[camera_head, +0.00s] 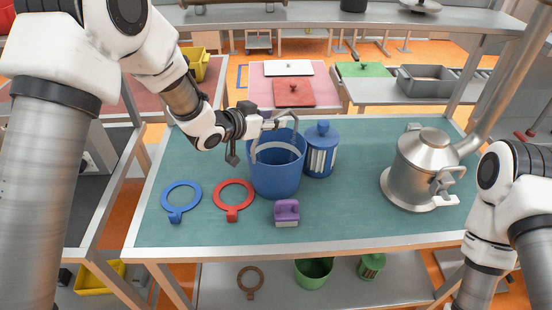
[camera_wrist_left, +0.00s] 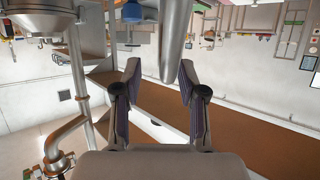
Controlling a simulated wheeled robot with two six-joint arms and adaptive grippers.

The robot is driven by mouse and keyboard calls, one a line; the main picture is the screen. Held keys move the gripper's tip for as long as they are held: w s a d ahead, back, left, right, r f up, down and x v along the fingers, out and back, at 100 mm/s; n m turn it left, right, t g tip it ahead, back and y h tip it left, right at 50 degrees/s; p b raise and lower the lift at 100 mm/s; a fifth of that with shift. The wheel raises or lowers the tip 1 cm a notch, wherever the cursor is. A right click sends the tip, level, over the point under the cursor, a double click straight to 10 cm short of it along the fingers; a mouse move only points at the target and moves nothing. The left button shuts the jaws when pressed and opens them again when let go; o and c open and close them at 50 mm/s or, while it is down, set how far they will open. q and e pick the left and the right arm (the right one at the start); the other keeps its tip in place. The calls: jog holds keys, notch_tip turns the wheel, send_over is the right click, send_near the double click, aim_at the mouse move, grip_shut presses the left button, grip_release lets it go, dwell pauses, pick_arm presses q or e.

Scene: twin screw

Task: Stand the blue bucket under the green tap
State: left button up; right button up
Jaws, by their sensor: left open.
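The blue bucket (camera_head: 275,175) stands upright on the teal worktop, its grey handle (camera_head: 256,146) raised in an arch. My left gripper (camera_head: 277,123) is open beside the top of the handle, above the bucket's far rim. I cannot tell whether it touches the handle. In the left wrist view my two fingers (camera_wrist_left: 160,85) are apart, with a grey rounded bar (camera_wrist_left: 172,45) between or beyond them. I cannot tell for sure what this bar is. I do not see a green tap in either view.
A blue lidded canister (camera_head: 321,160) stands close right of the bucket. A purple-handled brush (camera_head: 287,210) lies in front. Red (camera_head: 233,194) and blue (camera_head: 181,197) rings lie left. A metal vessel (camera_head: 420,170) stands right. The worktop between canister and vessel is clear.

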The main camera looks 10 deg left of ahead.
pick_arm(q)
jog(key=x, duration=0.3)
jog(key=shift+w+a+f, duration=0.2)
jog(key=shift+a+f, duration=0.05)
jog(key=shift+s+r, duration=0.1)
jog(key=shift+s, duration=0.05)
jog(key=shift+s+a+r, duration=0.1)
jog(key=shift+s+r, duration=0.15)
jog(key=shift+s, duration=0.1)
grip_shut()
jog(key=shift+w+f, duration=0.1)
jog(key=shift+w, duration=0.05)
